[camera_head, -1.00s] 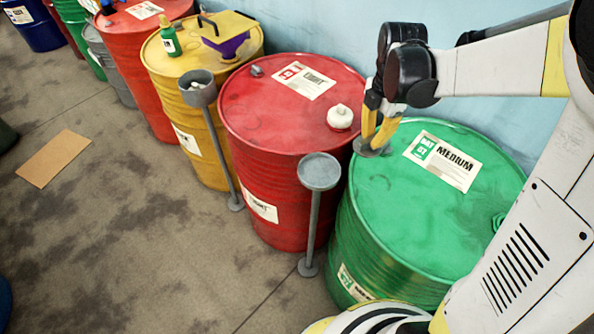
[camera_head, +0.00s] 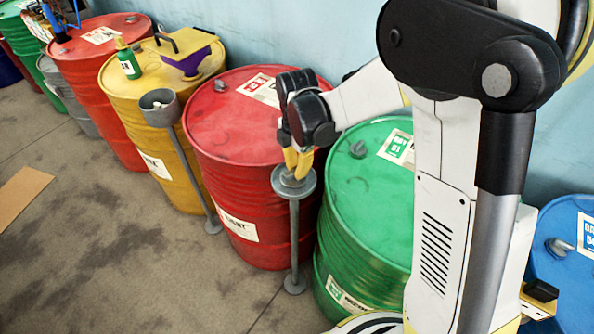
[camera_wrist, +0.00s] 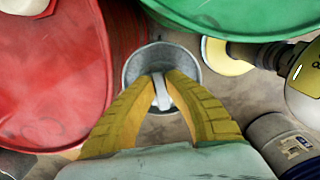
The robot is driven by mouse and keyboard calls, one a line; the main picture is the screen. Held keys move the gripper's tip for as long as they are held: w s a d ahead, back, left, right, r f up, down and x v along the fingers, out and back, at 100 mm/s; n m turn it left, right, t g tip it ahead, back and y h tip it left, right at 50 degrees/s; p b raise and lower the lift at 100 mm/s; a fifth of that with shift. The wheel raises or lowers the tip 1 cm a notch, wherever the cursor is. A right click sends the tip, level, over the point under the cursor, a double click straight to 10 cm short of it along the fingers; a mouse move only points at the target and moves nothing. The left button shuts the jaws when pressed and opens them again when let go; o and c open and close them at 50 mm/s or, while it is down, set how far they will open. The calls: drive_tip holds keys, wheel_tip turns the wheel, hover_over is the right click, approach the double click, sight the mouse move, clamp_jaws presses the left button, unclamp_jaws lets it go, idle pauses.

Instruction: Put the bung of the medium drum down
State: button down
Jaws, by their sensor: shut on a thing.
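The medium drum (camera_head: 365,215) is the green one; its label is partly hidden by my arm. A grey fitting (camera_head: 358,150) shows on its lid. My gripper (camera_head: 297,172) is at the round grey dish (camera_head: 281,187) on top of a thin stand, left of the green drum. In the wrist view, my yellow fingers are shut on a small light-grey bung (camera_wrist: 162,92), seen against the inside of the dish (camera_wrist: 131,65). I cannot tell whether the bung touches the dish floor. In the head view the fingers hide the bung.
A red drum (camera_head: 225,115) stands close left and behind the dish. A similar stand with a cup (camera_head: 158,112) holding something is by the yellow drum (camera_head: 185,175). A blue drum (camera_head: 570,285) is at the right. The floor at left is mostly clear.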

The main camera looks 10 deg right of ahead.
drive_tip(key=shift+f, duration=0.2)
drive_tip(key=c, duration=1.5)
unclamp_jaws()
drive_tip(key=shift+r, duration=0.1)
drive_tip(key=shift+c, duration=0.2)
wheel_tip(320, 180, up, 12)
drive_tip(key=p, duration=0.4)
drive_tip(key=s+d+r+m+t, duration=0.3)
drive_tip(key=s+m, duration=0.5)
drive_tip(key=m, duration=0.3)
drive_tip(key=s+d+r+m+t, duration=0.4)
drive_tip(key=s+m, duration=0.4)
drive_tip(key=m, duration=0.4)
drive_tip(key=d+r, duration=0.1)
drive_tip(key=d, duration=0.1)
drive_tip(key=shift+s+d, duration=0.2)
drive_tip(key=shift+d, duration=0.1)
